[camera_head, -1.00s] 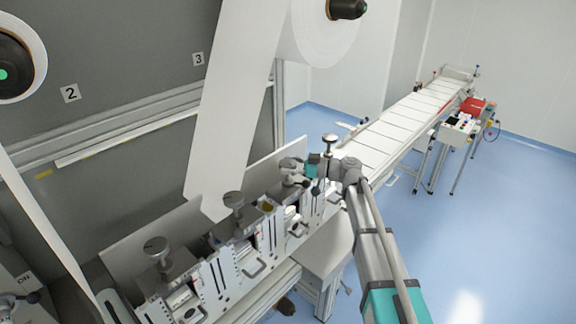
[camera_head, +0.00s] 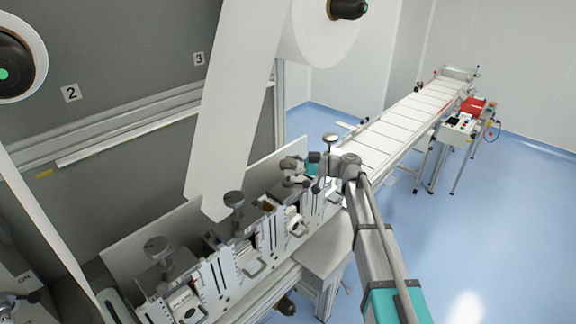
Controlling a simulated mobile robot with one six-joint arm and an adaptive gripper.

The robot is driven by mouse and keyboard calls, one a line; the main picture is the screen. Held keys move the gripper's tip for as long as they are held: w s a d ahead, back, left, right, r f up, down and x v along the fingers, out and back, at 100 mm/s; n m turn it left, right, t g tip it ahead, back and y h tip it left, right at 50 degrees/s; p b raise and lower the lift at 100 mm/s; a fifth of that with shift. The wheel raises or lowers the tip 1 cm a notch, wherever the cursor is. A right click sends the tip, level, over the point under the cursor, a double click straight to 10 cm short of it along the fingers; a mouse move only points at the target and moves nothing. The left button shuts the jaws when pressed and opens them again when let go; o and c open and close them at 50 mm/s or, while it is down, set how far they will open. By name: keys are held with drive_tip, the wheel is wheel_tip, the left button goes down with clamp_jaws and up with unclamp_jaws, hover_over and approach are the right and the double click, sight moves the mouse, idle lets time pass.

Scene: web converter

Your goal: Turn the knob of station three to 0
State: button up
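A row of stations with round metal knobs runs along the front of the machine. One knob (camera_head: 158,248) is at the lower left, a second knob (camera_head: 234,199) is up and right of it, and another knob (camera_head: 330,140) is at the far right end, beside my wrist. My gripper (camera_head: 287,170) is over the station between the second and the far-right knob. That station's knob is not clear behind the gripper, and its scale cannot be read. The fingers are too small to tell whether they are open, shut or touching a knob.
Wall labels 2 (camera_head: 70,93) and 3 (camera_head: 198,59) show. A conveyor (camera_head: 400,125) runs to the back right, with a control box (camera_head: 460,122) beside it. The blue floor (camera_head: 500,220) at right is clear.

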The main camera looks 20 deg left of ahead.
drive_tip(key=shift+d, duration=0.25)
drive_tip(key=v, duration=1.1)
drive_tip(key=shift+d, duration=0.25)
drive_tip(key=shift+w, duration=0.1)
drive_tip(key=s+m+t, duration=0.1)
drive_tip(key=t, duration=0.1)
drive_tip(key=s+d+m+t, duration=0.1)
drive_tip(key=s+m+t, duration=0.1)
drive_tip(key=s+d+m+t, duration=0.1)
drive_tip(key=t, duration=0.2)
drive_tip(key=shift+s+d+r+m+p, duration=0.15)
drive_tip(key=shift+s+r+m+p, duration=0.15)
drive_tip(key=shift+s, duration=0.1)
idle(0.4)
drive_tip(key=shift+w+a, duration=0.25)
drive_tip(key=shift+a, duration=2.05)
drive_tip(key=shift+w+a, duration=0.25)
drive_tip(key=shift+a, duration=2.05)
drive_tip(key=shift+w+a, duration=0.25)
drive_tip(key=shift+a, duration=2.05)
